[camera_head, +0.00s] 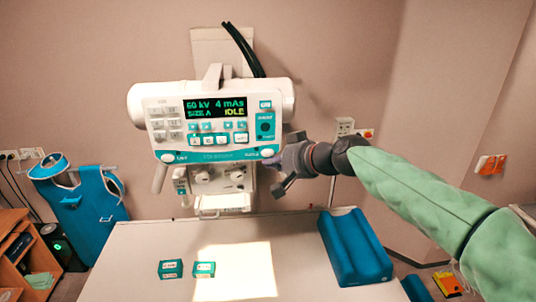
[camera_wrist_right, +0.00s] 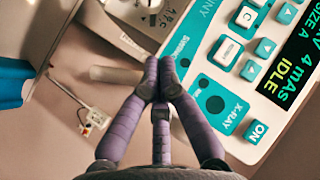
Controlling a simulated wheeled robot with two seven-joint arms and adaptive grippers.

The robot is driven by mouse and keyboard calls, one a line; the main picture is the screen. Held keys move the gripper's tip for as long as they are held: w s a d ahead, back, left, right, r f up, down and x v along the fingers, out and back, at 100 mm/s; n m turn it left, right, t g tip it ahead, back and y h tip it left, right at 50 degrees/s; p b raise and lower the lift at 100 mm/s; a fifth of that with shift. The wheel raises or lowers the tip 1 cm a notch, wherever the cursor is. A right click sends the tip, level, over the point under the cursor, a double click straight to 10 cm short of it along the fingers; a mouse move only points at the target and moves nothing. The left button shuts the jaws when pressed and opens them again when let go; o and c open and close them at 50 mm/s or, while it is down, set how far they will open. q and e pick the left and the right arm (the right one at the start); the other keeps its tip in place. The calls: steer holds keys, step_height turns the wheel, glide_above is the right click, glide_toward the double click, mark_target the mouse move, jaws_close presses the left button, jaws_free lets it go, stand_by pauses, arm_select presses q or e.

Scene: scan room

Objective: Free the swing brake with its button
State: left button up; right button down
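The X-ray unit's teal and white control panel (camera_head: 213,128) faces me in the head view, its display (camera_head: 214,107) reading 60 kV, 4 mAs, IDLE. A white oval button (camera_head: 267,153) sits at its lower right corner and another (camera_head: 168,157) at its lower left; their labels are too small to read surely. My right gripper (camera_head: 277,168) is just below and right of the lower right button; contact cannot be told. In the right wrist view its fingers (camera_wrist_right: 160,75) are together, with nothing seen between them, over the panel's edge. The left gripper is out of view.
A table (camera_head: 135,250) stands below the unit, bearing two small teal boxes (camera_head: 171,269) (camera_head: 204,269) and a blue padded cushion (camera_head: 354,247). A blue apron (camera_head: 90,215) hangs at the left. A handle (camera_head: 160,178) projects under the unit's left side.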

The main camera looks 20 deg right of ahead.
mark_target(263, 157)
steer(key=shift+w+d, duration=0.25)
steer(key=shift+w, duration=0.55)
steer(key=shift+w, duration=0.2)
stand_by(0.8)
steer(key=shift+w+d, duration=0.1)
steer(key=shift+w, duration=0.15)
steer(key=shift+w+d, duration=0.1)
steer(key=shift+w, duration=0.2)
stand_by(0.8)
steer(key=shift+s+b, duration=0.2)
steer(key=shift+b, duration=0.15)
steer(key=shift+s+a, duration=0.2)
steer(key=shift+s, duration=0.4)
